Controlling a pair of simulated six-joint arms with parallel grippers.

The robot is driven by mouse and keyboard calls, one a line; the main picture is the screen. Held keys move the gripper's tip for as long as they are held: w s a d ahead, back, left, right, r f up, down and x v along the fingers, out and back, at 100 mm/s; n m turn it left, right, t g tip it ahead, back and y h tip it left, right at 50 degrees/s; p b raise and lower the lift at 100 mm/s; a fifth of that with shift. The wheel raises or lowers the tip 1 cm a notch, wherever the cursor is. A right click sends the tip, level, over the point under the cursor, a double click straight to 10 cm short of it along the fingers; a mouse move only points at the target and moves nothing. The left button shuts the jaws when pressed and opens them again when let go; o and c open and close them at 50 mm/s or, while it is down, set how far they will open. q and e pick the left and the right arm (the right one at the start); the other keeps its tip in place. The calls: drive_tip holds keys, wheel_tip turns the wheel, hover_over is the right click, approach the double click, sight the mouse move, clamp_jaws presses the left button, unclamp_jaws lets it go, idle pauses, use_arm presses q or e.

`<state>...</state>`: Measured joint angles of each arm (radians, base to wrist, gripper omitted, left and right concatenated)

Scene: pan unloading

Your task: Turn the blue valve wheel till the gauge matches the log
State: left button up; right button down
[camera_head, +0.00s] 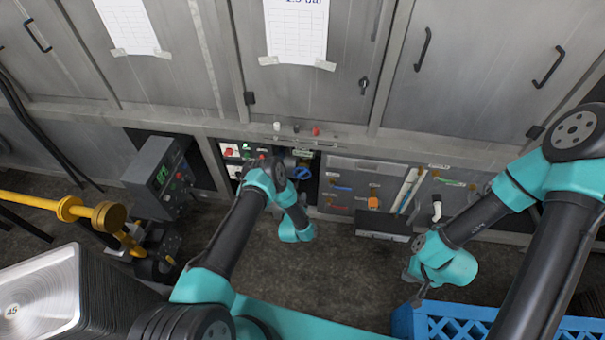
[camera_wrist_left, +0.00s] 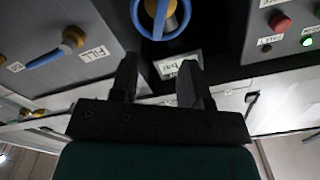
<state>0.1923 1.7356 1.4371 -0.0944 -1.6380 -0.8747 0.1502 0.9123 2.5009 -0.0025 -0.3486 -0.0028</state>
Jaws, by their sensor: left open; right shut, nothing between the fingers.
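The blue valve wheel (camera_wrist_left: 160,14) is at the top of the left wrist view, cut by the frame edge, with a yellow and grey hub; in the head view it is a small blue shape (camera_head: 300,173) in the dark recess. A pale plate marked "bar" (camera_wrist_left: 178,64) lies below it; its reading is not legible. My left gripper (camera_wrist_left: 158,80) is open, its fingers apart and pointing toward the wheel, with nothing between them. A log sheet (camera_head: 297,32) is taped to the cabinet, its handwriting cut off at the top. My right gripper (camera_head: 416,292) is shut, low at the right.
A panel with red and green buttons (camera_head: 231,153) is left of the wheel. A drawer front with coloured handles (camera_head: 345,187) is to its right.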

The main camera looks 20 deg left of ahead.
sight(302, 174)
use_arm(q)
drive_tip(key=w, duration=0.4)
drive_tip(key=w+a, duration=0.1)
drive_tip(key=w, duration=0.7)
drive_tip(key=shift+w+a, duration=0.2)
drive_tip(key=shift+w, duration=0.15)
clamp_jaws()
